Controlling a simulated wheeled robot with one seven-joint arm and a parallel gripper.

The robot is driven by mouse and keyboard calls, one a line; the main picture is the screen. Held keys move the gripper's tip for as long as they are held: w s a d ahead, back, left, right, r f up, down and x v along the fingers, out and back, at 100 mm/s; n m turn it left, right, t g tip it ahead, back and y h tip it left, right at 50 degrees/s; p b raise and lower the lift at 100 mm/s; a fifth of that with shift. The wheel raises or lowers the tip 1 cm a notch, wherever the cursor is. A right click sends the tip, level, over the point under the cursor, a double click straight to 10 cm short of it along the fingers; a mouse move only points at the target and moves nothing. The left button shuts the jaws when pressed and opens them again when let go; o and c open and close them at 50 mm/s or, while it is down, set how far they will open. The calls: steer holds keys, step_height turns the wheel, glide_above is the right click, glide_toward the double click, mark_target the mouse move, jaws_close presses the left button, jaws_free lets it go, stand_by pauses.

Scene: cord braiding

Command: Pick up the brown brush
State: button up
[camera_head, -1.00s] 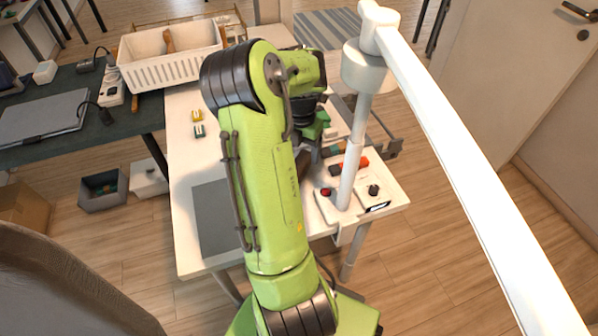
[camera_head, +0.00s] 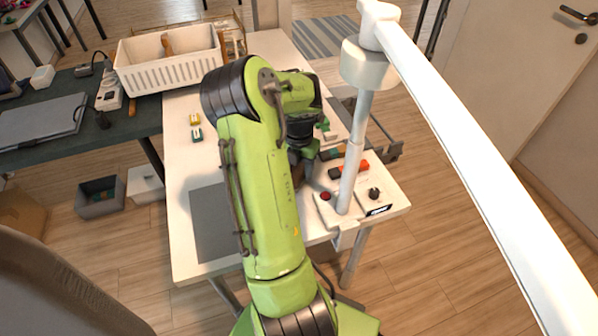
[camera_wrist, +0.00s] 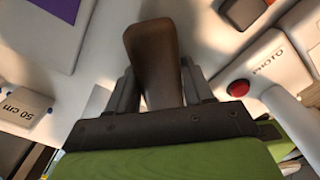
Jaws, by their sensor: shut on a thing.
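In the wrist view a brown brush (camera_wrist: 153,55) stands between my two fingers, its rounded brown end pointing away from the palm. My gripper (camera_wrist: 158,85) is shut on it, with a grey finger on either side. Only this smooth brown part shows; bristles cannot be made out. In the head view my gripper hangs over the right part of the white table (camera_head: 180,165), left of the white post. There the brush is mostly hidden by my arm, with a dark brown patch below the gripper.
A white post (camera_head: 354,160) rises close to the right of my gripper, with a red button (camera_head: 325,196) at its base. A white basket (camera_head: 170,72) stands at the back left. A grey mat (camera_head: 212,225) lies front left. Small yellow and green pieces (camera_head: 196,127) lie on the table.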

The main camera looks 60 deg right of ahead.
mark_target(299, 166)
step_height(299, 166, up, 10)
steer(key=p, duration=0.3)
steer(key=shift+c, duration=0.2)
